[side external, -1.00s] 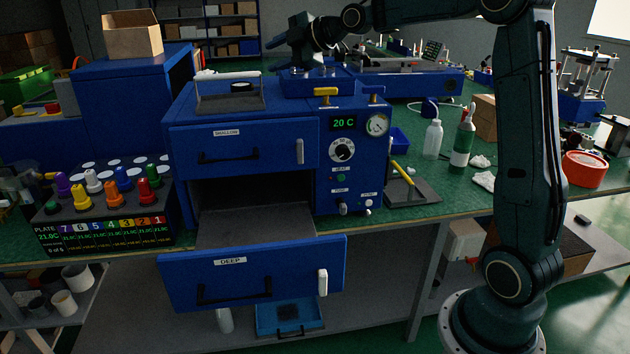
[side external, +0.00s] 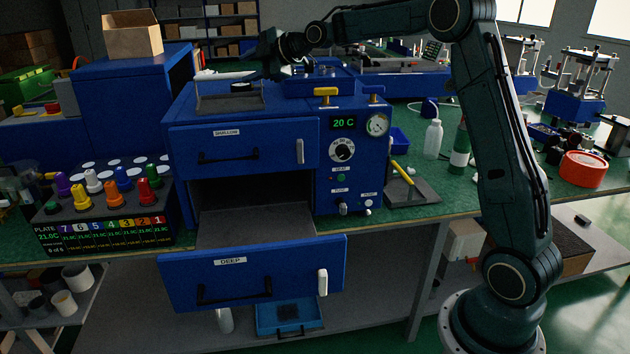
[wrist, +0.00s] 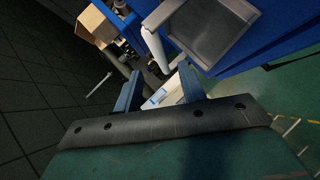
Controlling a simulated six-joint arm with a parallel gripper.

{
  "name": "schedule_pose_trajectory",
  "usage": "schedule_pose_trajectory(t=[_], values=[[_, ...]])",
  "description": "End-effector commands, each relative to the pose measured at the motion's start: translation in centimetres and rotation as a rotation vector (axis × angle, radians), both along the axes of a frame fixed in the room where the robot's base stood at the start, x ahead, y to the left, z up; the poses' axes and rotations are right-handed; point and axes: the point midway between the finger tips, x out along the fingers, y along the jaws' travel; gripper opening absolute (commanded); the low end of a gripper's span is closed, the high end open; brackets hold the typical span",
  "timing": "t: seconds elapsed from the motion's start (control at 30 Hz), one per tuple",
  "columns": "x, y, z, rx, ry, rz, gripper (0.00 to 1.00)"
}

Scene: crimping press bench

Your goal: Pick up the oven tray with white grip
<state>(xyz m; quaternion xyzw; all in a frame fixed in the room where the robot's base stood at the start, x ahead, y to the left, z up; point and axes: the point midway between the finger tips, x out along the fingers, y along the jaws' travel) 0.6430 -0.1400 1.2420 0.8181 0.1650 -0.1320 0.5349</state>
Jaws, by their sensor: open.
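The oven tray (side external: 215,103) is grey and shallow and sits on top of the blue oven, at its left. Its white grip (side external: 228,75) is a long bar raised above the tray. My gripper (side external: 272,72) is just right of the grip in the side view. In the wrist view my gripper (wrist: 160,73) is open and empty. The white grip (wrist: 153,46) lies ahead, in line with the gap between the fingers, and the grey tray (wrist: 215,38) is to its right. I cannot tell the exact distance from fingers to grip.
The blue oven has a closed SHALLOW drawer (side external: 240,152) and a pulled-out DEEP drawer (side external: 250,275). A dark round piece (side external: 242,86) shows by the tray. A cardboard box (side external: 132,35) stands on a blue cabinet at left. A rack of coloured knobs (side external: 105,225) sits lower left.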

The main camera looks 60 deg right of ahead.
Motion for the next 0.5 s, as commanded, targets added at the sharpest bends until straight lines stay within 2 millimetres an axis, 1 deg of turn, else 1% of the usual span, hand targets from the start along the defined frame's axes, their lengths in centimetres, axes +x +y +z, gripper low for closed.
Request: schedule_pose_trajectory(t=[0.17, 0.5], values=[[0.5, 0.2, -0.2, 0.0, 0.0, 0.002, 0.41], [3.6, 1.0, -1.5, 0.0, 0.002, 0.001, 0.41]])
